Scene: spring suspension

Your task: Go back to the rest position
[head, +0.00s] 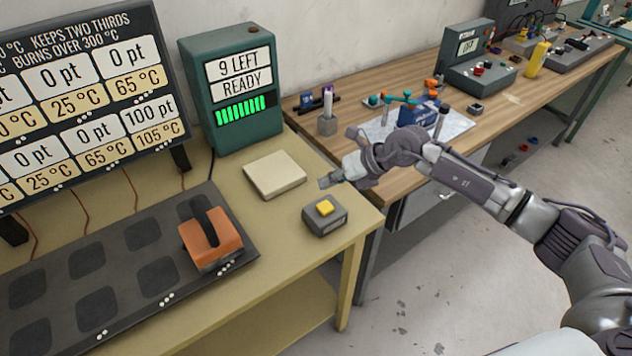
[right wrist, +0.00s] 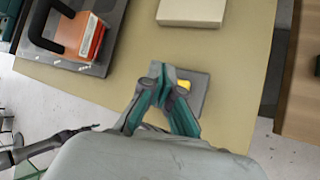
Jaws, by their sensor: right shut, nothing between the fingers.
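My right gripper (head: 328,181) is shut and empty. It hangs in the air above the tan table's right end, close to a grey box with a yellow button (head: 324,213). In the right wrist view the shut fingers (right wrist: 160,72) partly cover that button box (right wrist: 198,95). My left gripper does not show clearly in either view.
An orange block with a black handle (head: 212,243) sits on a dark panel (head: 130,270). A beige pad (head: 274,174) lies before a green "9 LEFT READY" display (head: 236,95). A display board (head: 85,90) stands left. A wooden bench (head: 420,187) holds tools.

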